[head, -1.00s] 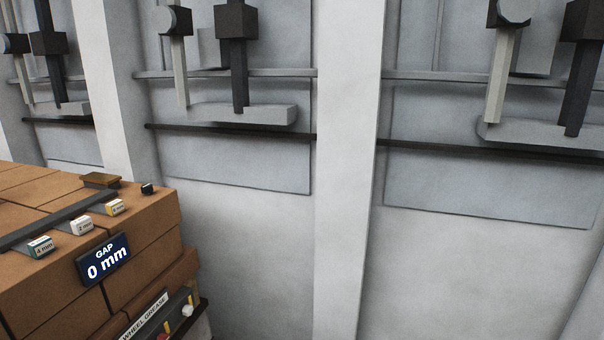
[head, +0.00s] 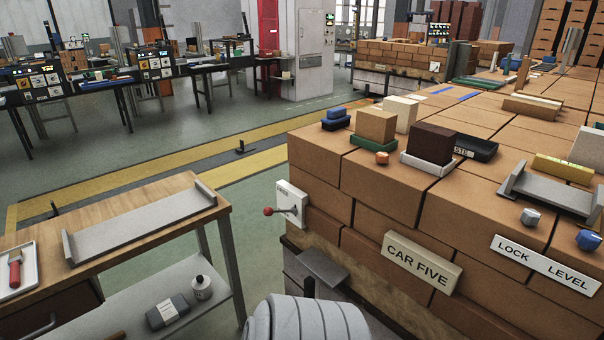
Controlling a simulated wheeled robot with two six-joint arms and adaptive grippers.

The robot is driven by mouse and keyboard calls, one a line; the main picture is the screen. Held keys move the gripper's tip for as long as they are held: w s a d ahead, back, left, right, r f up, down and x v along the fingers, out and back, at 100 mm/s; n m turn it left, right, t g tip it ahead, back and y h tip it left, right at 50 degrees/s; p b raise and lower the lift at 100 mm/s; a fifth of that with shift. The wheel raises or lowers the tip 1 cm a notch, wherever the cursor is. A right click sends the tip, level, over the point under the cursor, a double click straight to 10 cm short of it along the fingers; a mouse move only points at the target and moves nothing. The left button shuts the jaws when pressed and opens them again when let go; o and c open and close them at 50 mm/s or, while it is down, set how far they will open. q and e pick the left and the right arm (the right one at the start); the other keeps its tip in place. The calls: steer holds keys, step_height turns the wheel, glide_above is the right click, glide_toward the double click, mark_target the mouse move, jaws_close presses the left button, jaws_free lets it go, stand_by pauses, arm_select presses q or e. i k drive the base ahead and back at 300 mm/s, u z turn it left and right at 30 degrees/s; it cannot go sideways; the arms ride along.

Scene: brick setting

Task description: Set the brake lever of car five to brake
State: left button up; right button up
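Car five is a stack of large brown bricks, with a cream sign reading CAR FIVE (head: 422,262) on its near face. A small lever with a red knob (head: 268,211) sticks out to the left from a white plate (head: 292,204) at the car's left corner. I take it for the brake lever. The lever looks roughly level, and I can read no brake marking on the plate. A grey rounded part of my own body shows at the bottom middle. Neither of my grippers is in view.
A wooden workbench (head: 120,262) with a grey channel tray and a red-handled tool stands at the left. A grey step-like plate (head: 321,267) juts out below the lever. A LOCK LEVEL sign (head: 545,263) is at the right. Green floor is open beyond the bench.

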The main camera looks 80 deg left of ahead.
mark_target(268, 210)
steer(key=u, duration=3.65)
steer(key=k, duration=1.35)
steer(key=u, duration=0.2)
steer(key=i, duration=0.4)
steer(key=z, duration=0.85)
steer(key=i, duration=0.85)
steer(key=u, duration=0.5)
steer(key=i, duration=0.85)
steer(key=u, duration=0.8)
